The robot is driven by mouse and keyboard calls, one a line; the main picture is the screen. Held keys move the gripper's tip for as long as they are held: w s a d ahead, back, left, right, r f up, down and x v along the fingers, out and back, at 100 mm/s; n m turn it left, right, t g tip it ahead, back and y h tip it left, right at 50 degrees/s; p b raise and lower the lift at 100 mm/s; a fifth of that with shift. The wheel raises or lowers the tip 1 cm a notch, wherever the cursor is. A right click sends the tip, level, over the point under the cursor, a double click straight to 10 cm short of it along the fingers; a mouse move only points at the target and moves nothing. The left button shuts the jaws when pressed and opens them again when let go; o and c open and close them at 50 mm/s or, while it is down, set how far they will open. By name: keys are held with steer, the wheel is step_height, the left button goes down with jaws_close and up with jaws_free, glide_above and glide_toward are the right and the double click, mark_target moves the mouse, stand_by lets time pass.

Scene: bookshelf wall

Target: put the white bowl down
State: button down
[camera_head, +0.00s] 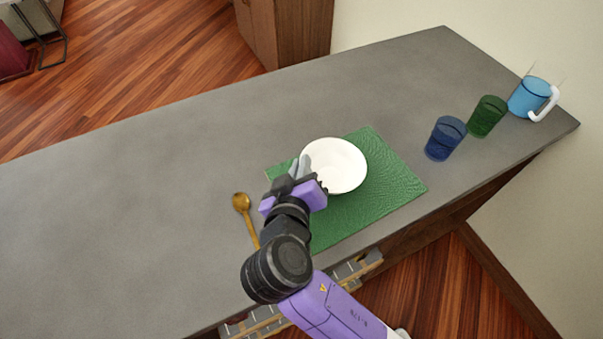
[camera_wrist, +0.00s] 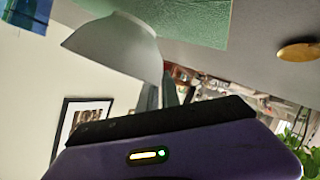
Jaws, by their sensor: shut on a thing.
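The white bowl (camera_head: 337,165) is upright over the green placemat (camera_head: 385,190) in the head view. It also shows in the wrist view (camera_wrist: 115,47), with its base close to the mat (camera_wrist: 195,20). I cannot tell whether the base touches the mat. My gripper (camera_head: 303,168) is at the bowl's left rim, shut on it. In the wrist view the fingers (camera_wrist: 163,92) meet the bowl's edge, and the exact grip is partly hidden.
A golden spoon (camera_head: 241,203) lies left of the mat. A blue cup (camera_head: 445,138), a green cup (camera_head: 487,116) and a blue pitcher (camera_head: 530,97) stand at the right of the grey counter (camera_head: 130,200). The counter's left part is clear.

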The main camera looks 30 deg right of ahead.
steer(key=shift+f, duration=1.6)
steer(key=c, duration=1.6)
jaws_free()
steer(key=b+v, duration=0.1)
steer(key=v, duration=1.1)
steer(key=shift+b, duration=0.35)
